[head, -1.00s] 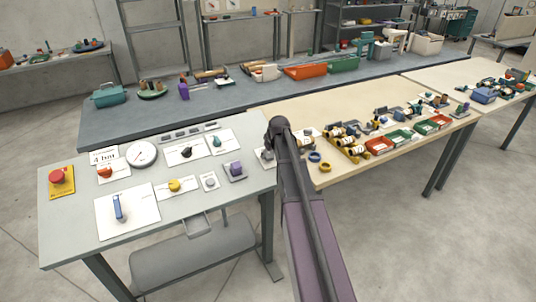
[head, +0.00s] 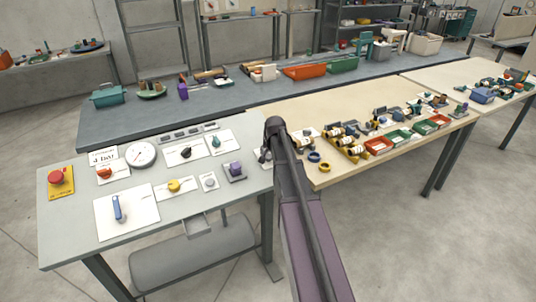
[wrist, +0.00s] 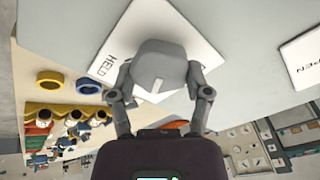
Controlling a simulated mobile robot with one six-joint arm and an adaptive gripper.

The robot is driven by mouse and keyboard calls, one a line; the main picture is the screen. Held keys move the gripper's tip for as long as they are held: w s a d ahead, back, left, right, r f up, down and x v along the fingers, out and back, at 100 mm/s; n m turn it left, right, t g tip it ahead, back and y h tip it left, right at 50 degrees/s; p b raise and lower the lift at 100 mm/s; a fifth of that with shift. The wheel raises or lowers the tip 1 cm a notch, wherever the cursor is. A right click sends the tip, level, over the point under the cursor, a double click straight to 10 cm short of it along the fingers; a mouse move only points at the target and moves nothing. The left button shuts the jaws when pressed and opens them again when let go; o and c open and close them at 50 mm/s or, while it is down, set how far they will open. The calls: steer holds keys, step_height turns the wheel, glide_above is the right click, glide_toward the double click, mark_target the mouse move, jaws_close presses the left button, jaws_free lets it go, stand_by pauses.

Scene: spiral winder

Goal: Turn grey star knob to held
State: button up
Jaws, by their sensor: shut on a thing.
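The grey knob (wrist: 160,62) sits on a white plate (wrist: 196,28) in the wrist view. The word HELD (wrist: 110,66) is printed on the plate to the left of the knob. A pale index mark (wrist: 156,86) on the knob points toward the lower part of the picture, not at the word. My gripper (wrist: 160,92) has a finger on each side of the knob and is shut on it. In the head view my arm hides most of the knob at the right edge of the grey panel table.
A second white plate (wrist: 305,55), its lettering cut to "PEN", lies right in the wrist view. On the grey table (head: 80,235) are a purple knob (head: 235,169), a yellow knob (head: 174,185) and a gauge (head: 141,154). Blue (head: 313,157) and yellow rings lie beyond my arm.

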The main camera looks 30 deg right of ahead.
steer(key=m, duration=0.5)
steer(key=shift+s+m+g, duration=0.1)
steer(key=shift+m+g, duration=0.2)
steer(key=m, duration=0.5)
steer(key=shift+s+f+m+g, duration=0.1)
steer(key=shift+m+g, duration=0.2)
steer(key=shift+m, duration=0.1)
steer(key=o, duration=1.2)
steer(key=shift+c, duration=0.2)
steer(key=shift+p, duration=0.3)
